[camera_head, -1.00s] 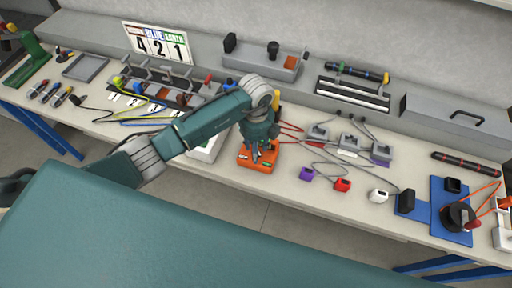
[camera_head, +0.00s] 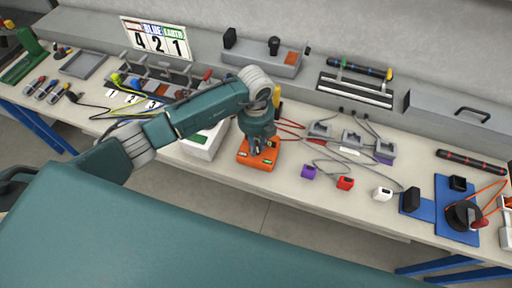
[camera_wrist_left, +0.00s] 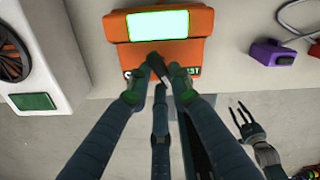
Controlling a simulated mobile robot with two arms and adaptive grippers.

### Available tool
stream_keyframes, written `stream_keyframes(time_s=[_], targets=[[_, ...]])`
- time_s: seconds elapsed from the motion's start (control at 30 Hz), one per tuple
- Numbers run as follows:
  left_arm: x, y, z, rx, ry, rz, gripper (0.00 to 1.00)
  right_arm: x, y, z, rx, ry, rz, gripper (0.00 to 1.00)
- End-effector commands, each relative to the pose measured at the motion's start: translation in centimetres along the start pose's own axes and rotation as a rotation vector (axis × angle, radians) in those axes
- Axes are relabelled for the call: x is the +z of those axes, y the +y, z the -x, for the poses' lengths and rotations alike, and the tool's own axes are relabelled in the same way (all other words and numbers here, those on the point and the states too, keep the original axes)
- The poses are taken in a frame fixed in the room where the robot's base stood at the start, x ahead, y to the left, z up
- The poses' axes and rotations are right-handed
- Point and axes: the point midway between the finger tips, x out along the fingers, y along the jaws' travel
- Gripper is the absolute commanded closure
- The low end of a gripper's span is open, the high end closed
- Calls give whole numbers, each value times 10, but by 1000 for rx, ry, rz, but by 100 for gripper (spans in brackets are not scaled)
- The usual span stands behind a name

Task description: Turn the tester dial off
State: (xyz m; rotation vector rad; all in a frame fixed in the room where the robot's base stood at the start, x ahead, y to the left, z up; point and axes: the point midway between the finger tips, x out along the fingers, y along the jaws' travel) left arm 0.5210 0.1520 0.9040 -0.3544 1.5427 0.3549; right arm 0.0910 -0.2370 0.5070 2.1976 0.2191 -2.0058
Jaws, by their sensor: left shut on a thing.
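The orange tester (camera_head: 254,164) sits on the bench near its front edge. In the left wrist view the tester (camera_wrist_left: 116,30) shows a bright pale-green screen (camera_wrist_left: 158,25) and partly covered lettering along its lower edge. My left gripper (camera_head: 264,150) is over the tester; in the left wrist view its fingertips (camera_wrist_left: 160,73) are shut on the dark dial, which they mostly hide. I cannot read the dial's setting. What looks like my right gripper (camera_wrist_left: 246,126) hangs low at the right in the left wrist view, away from the tester; its opening is unclear.
A white device with a dark wheel (camera_wrist_left: 12,55) stands left of the tester. Purple (camera_head: 309,172), red (camera_head: 345,183) and white (camera_head: 382,194) blocks lie to its right, with grey cabled units (camera_head: 352,140) behind. A blue mat (camera_head: 448,213) lies farther right.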

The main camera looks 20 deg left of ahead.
Motion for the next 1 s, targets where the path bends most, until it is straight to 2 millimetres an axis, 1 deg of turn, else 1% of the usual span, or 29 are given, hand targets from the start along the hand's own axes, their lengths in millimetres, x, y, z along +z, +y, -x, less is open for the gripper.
stream_keyframes(time_s=[0.03,0.37,1.0], targets=[[2,0,-4,0,-5,-46,100,1,0,-10,0,0,0,59],[4,2,-5,0,-5,-360,100,4,-2,-46,-1,0,0,59],[8,2,-5,0,-6,-957,100,10,-5,-125,-4,1,-1,59]])
